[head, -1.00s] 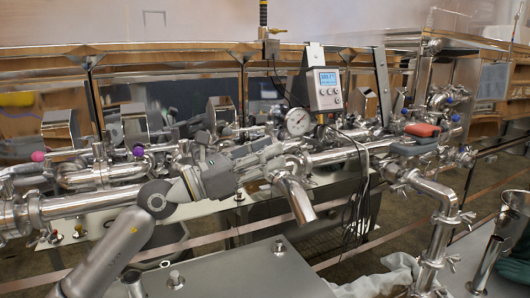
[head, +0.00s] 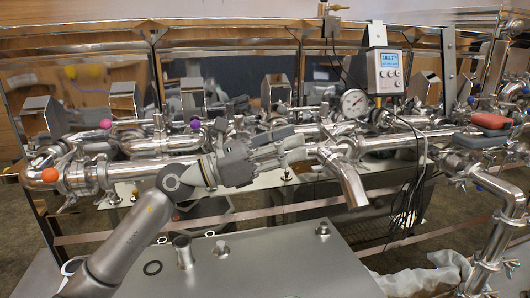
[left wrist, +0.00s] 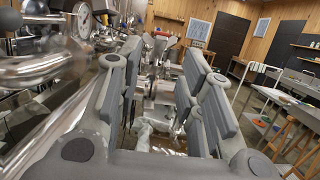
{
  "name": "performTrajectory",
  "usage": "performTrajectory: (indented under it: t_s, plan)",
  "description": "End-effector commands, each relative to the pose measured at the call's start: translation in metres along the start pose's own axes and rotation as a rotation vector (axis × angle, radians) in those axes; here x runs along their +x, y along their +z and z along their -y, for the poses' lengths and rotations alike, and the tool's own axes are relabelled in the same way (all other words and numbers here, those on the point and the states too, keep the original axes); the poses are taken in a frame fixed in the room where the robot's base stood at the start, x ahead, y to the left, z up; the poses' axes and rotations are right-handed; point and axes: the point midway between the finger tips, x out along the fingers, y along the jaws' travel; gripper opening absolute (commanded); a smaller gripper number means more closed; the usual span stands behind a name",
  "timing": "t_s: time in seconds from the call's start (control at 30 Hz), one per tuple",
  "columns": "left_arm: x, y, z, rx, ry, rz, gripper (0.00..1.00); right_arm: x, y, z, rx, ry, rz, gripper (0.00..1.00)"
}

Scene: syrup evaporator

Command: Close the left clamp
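A steel pipe line with several ring clamps runs across the head view. One clamp with a wing handle (head: 84,186) sits near the left end, by an orange ball. Another clamp (head: 327,152) is by the angled spout (head: 350,183). I cannot tell which is the left clamp or whether either is open. My left gripper (head: 292,150) is in front of the pipe, just left of the spout, and hides part of the pipe. In the left wrist view my left gripper (left wrist: 160,85) has its fingers wide apart with nothing between them. My right gripper is not in view.
A dial gauge (head: 354,102) and a meter box (head: 385,72) stand above the pipe. A steel lid with short knobs (head: 285,262) is below the arm. Cables (head: 412,190) hang right of the spout.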

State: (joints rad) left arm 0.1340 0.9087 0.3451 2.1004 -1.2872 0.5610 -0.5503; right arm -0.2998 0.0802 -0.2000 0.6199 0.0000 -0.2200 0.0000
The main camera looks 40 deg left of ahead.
Motion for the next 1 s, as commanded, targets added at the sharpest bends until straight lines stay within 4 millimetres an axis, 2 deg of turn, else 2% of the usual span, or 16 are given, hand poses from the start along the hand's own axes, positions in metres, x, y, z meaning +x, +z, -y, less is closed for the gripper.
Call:
performTrajectory:
  t_s: [0.2,0.4,1.0]
  plan:
    - [-0.029,-0.001,-0.001,-0.002,0.002,0.0,0.35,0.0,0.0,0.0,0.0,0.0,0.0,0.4]
    - [-0.044,-0.002,0.0,-0.001,0.001,-0.002,0.35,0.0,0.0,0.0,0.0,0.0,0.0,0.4]
    - [-0.048,-0.001,0.0,0.0,0.0,-0.002,0.35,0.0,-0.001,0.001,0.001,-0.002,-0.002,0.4]
